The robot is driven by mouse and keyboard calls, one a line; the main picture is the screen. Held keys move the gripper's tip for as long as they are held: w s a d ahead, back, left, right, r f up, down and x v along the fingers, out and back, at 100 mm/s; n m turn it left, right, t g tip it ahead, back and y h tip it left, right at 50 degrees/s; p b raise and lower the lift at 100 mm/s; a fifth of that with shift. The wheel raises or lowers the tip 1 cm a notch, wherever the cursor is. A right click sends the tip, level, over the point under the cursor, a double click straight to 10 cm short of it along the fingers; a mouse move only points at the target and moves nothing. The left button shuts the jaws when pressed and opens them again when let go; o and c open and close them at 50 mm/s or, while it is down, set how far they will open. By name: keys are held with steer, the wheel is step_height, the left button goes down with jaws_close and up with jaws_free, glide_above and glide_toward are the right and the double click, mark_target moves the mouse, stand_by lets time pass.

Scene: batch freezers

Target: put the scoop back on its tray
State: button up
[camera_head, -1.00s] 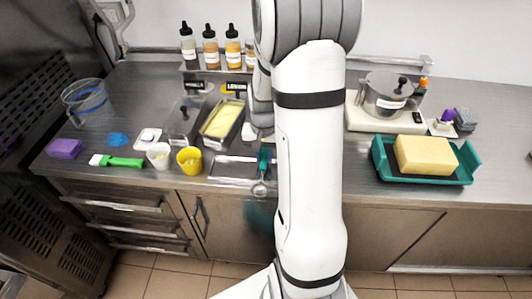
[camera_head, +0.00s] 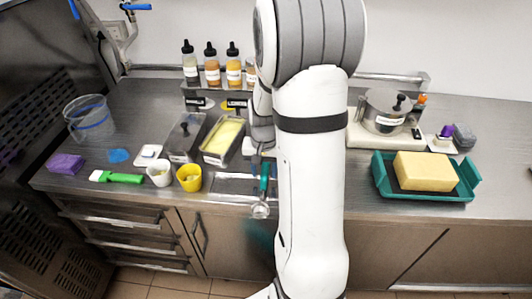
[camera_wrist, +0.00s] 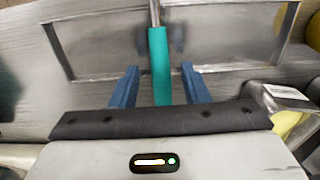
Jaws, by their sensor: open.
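The scoop has a teal handle (camera_head: 264,178) and a metal bowl (camera_head: 260,210). In the head view it lies across the right part of a shallow metal tray (camera_head: 232,185), its bowl past the tray's front rim near the counter edge. In the wrist view the teal handle (camera_wrist: 160,60) runs between the two blue fingers of my gripper (camera_wrist: 158,72), with a gap on each side. My gripper is open. The tray (camera_wrist: 100,45) shows beneath the handle; the bowl is out of that view. My arm hides the tray's right end in the head view.
A yellow cup (camera_head: 189,178) and a white cup (camera_head: 158,173) stand left of the tray. A pan of yellow ice cream (camera_head: 223,138) is behind it. Right of my arm, a teal tray (camera_head: 465,185) holds a yellow block (camera_head: 425,171).

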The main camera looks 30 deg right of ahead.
mark_target(264, 176)
step_height(264, 176, up, 10)
steer(key=s+a+r+n+t, duration=0.1)
steer(key=s+a+r+n, duration=0.2)
steer(key=s+a, duration=0.3)
steer(key=s+a+r+n+t, duration=0.2)
steer(key=s+a+n, duration=0.1)
steer(key=s+a, duration=0.3)
steer(key=shift+s+a+r+n+b, duration=0.3)
steer(key=shift+s+a+r+n, duration=0.1)
steer(key=shift+s, duration=0.8)
steer(key=shift+w, duration=0.1)
